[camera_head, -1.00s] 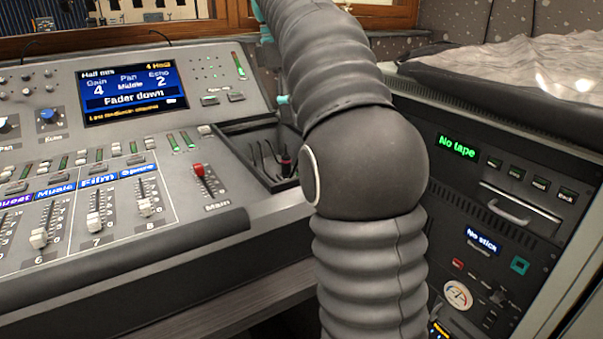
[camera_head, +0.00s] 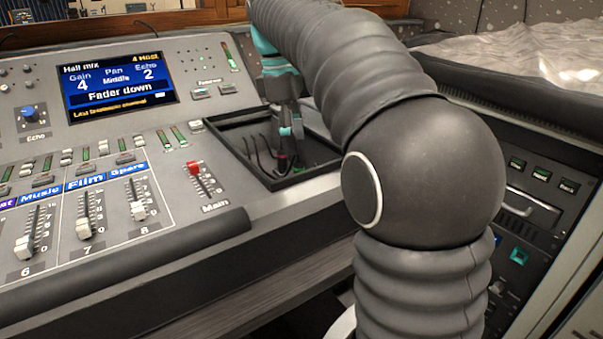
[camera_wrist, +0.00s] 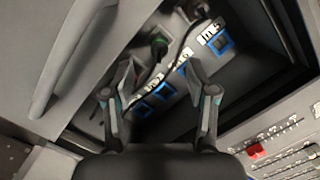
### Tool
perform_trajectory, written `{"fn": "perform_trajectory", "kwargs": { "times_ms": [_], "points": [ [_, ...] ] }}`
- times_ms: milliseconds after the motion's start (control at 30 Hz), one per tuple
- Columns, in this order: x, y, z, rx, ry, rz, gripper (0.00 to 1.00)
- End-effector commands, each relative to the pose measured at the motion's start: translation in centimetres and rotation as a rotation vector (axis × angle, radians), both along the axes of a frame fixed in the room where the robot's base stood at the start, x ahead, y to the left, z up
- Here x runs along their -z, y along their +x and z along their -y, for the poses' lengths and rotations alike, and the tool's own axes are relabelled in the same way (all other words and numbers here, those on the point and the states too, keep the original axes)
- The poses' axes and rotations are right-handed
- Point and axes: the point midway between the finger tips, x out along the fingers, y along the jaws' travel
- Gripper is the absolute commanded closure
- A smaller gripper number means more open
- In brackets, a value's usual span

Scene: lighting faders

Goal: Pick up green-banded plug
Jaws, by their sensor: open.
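My gripper (camera_wrist: 158,78) is open in the wrist view, its two fingers spread with nothing visible between them but the recess beyond. A plug with a dark green part (camera_wrist: 158,43) lies just past the fingertips, slightly left of centre, with a dark cable beside it. I see no finger touching it. In the head view, my gripper (camera_head: 290,130) hangs over the dark tray (camera_head: 325,168) at the console's right end.
Blue-framed sockets (camera_wrist: 222,43) with white labels line the recess. Another plug end (camera_wrist: 196,8) shows at the top edge of the wrist view. The red Main fader (camera_head: 195,168) stands left of the tray. A grey padded armrest (camera_head: 150,250) runs along the console front.

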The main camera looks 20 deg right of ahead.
Motion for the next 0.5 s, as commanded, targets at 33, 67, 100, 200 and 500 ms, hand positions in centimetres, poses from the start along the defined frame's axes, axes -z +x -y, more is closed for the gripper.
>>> {"fn": "perform_trajectory", "kwargs": {
  "times_ms": [33, 67, 100, 200, 500],
  "points": [
    [0.4, 0.0, 0.1, 0.001, 0.000, -0.001, 0.43],
    [0.6, -0.1, 0.1, 0.001, 0.000, -0.001, 0.43],
    [0.8, -0.1, 0.1, 0.001, 0.000, -0.001, 0.43],
    [1.1, 0.0, 0.2, 0.001, 0.000, 0.000, 0.43],
    [4.5, -0.2, 0.5, 0.000, 0.000, -0.001, 0.43]
  ]
}}
